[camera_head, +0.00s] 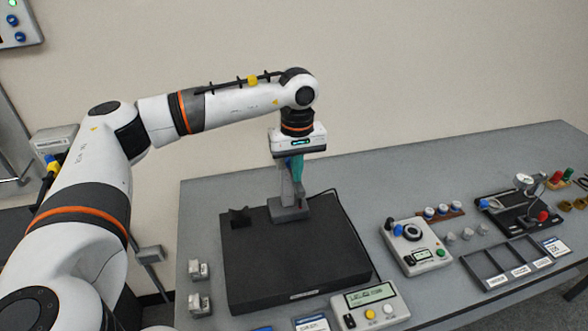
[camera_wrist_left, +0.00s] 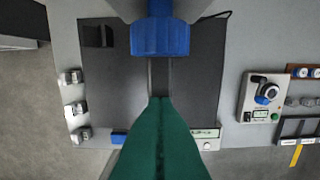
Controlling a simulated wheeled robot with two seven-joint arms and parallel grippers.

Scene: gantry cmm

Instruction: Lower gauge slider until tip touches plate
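My left arm reaches in from the left in the head view, and its gripper (camera_head: 296,168) points down with teal fingers at a grey upright gauge (camera_head: 287,190). The gauge stands on a dark plate (camera_head: 255,255). In the wrist view the green fingers (camera_wrist_left: 160,102) lie together with only a thin line between them. A ribbed blue knob (camera_wrist_left: 160,36) sits just beyond their tips, with a grey body around it. The fingers appear apart from the knob. The gauge's tip is hidden, so I cannot tell its distance from the plate. My right gripper is not in view.
A small dark block (camera_head: 239,216) sits on the plate's back left corner. A display box (camera_head: 370,308) stands in front of the plate. To the right are a dial box (camera_head: 415,245) and an empty-looking divided tray (camera_head: 505,265). Small grey blocks (camera_head: 199,270) stand left of the plate.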

